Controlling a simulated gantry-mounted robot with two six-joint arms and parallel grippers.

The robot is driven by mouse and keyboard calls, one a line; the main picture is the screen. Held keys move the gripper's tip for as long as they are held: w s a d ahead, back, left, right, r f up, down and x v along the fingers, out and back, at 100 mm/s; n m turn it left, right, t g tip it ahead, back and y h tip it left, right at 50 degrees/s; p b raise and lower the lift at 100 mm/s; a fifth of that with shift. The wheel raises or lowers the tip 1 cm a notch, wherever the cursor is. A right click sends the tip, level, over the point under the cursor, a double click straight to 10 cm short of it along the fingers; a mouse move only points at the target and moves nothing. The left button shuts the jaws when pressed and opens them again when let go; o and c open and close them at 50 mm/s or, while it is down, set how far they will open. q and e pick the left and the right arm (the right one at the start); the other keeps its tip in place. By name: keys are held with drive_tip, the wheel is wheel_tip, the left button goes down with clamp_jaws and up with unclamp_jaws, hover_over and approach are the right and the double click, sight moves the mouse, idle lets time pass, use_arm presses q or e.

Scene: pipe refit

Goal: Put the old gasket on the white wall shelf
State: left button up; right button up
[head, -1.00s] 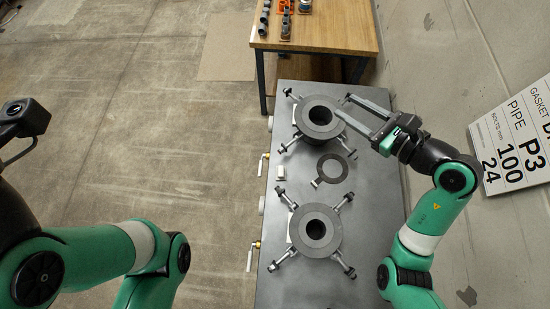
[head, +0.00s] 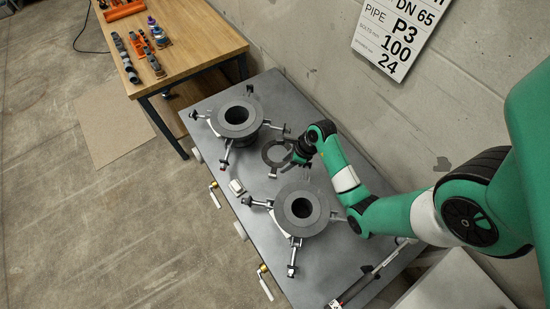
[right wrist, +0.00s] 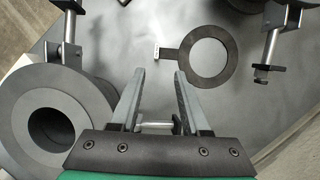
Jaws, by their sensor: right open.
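The old gasket, a dark flat ring with a small tab (head: 266,153), lies on the grey bench between the two flanged pipe ends. My right gripper (head: 294,160) is at its right side and hides part of it in the head view. In the right wrist view the gasket (right wrist: 232,58) lies beyond and right of the fingertips, its pale-tipped tab pointing left. The right gripper (right wrist: 160,75) is open and empty, fingers apart. A pale flat panel (head: 455,285) shows at the lower right; I cannot tell whether it is the white wall shelf. My left gripper is out of view.
The far flange (head: 252,118) and near flange (head: 322,212) stand on the grey bench (head: 205,105) with bolts sticking out around them. A small white block (head: 236,187) sits near the front edge. A wooden table (head: 190,55) with tools stands behind. The concrete wall (head: 300,60) borders the bench.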

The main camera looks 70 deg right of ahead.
drive_tip(key=b, duration=0.2)
hover_over(275, 176)
drive_tip(key=s, duration=0.2)
drive_tip(key=f, duration=0.3)
drive_tip(key=d+f, duration=0.1)
drive_tip(key=f, duration=0.1)
drive_tip(key=shift+w, duration=0.1)
drive_tip(key=shift+w+f, duration=0.15)
drive_tip(key=shift+f, duration=0.05)
drive_tip(key=b+x, duration=0.2)
drive_tip(key=x, duration=0.1)
drive_tip(key=b+x, duration=0.1)
drive_tip(key=shift+s+a+f, duration=0.25)
drive_tip(key=shift+a+f, duration=0.1)
drive_tip(key=shift+f, duration=0.1)
drive_tip(key=shift+w+f, duration=0.15)
drive_tip(key=shift+f, duration=0.05)
clamp_jaws()
